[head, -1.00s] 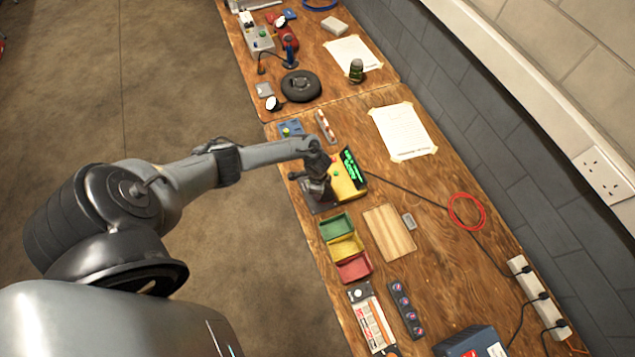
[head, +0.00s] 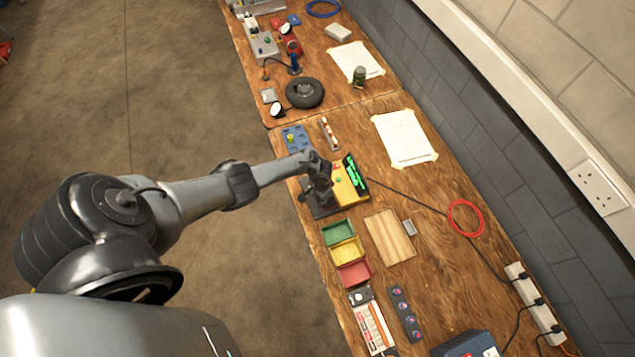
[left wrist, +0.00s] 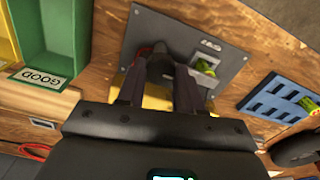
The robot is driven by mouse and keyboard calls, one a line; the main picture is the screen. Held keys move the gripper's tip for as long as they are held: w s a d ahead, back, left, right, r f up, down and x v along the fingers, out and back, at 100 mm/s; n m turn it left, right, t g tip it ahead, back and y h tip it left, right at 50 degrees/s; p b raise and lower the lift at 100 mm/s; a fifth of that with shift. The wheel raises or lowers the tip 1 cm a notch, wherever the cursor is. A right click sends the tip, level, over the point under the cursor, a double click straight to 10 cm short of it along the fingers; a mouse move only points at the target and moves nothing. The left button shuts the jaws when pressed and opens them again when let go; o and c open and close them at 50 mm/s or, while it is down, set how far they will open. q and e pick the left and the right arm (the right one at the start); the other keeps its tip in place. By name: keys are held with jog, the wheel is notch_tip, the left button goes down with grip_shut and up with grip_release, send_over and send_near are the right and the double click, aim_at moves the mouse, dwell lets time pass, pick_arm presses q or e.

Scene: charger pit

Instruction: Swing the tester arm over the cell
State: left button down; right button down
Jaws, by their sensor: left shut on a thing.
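The tester is a yellow box (head: 347,188) with a lit green display (head: 354,172), on the bench beside a grey plate (head: 322,211). In the left wrist view the grey plate (left wrist: 222,45) carries a green-yellow cell (left wrist: 206,67) in a holder. My left gripper (head: 317,188) is over the plate, next to the yellow box. In the left wrist view its fingers (left wrist: 158,85) are shut on a dark part, seemingly the tester arm (left wrist: 160,62), which shows beside the cell. The fingers hide much of it. My right gripper is not in view.
Green (head: 338,232), yellow (head: 346,251) and red (head: 354,273) bins stand nearer than the tester. A blue rack (head: 296,138) lies beyond it, with a wheel (head: 304,93) farther off. A black cable (head: 405,197) runs from the tester.

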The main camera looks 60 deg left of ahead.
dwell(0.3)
pick_arm(q)
jog(key=c, duration=0.7)
grip_release()
jog(key=shift+c, duration=0.2)
jog(key=shift+r+p, duration=0.35)
jog(key=shift+r, duration=0.1)
notch_tip(320, 180, up, 10)
jog(key=p, duration=0.4)
